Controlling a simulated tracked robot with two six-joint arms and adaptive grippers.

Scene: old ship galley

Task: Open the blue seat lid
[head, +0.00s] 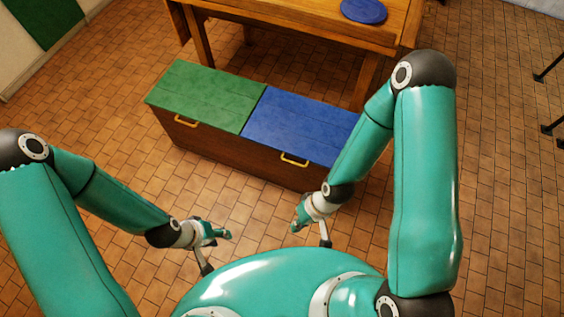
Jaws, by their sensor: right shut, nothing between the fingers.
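The blue seat lid (300,124) is the right half of the top of a brown wooden bench box (240,160). It lies flat and closed, with a yellow handle (295,160) at its front edge. My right arm hides its right end. My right gripper (297,226) is shut and empty, in front of and below the handle, apart from it. My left gripper (226,234) is to the left, over the floor in front of the box, apart from it. Its fingers are too small to tell open from shut.
A green lid (205,95) with its own yellow handle (176,120) covers the left half of the box. A wooden table (300,20) with a blue plate (364,11) stands behind. Dark metal legs (552,65) are at the far right. The tiled floor is clear around the box.

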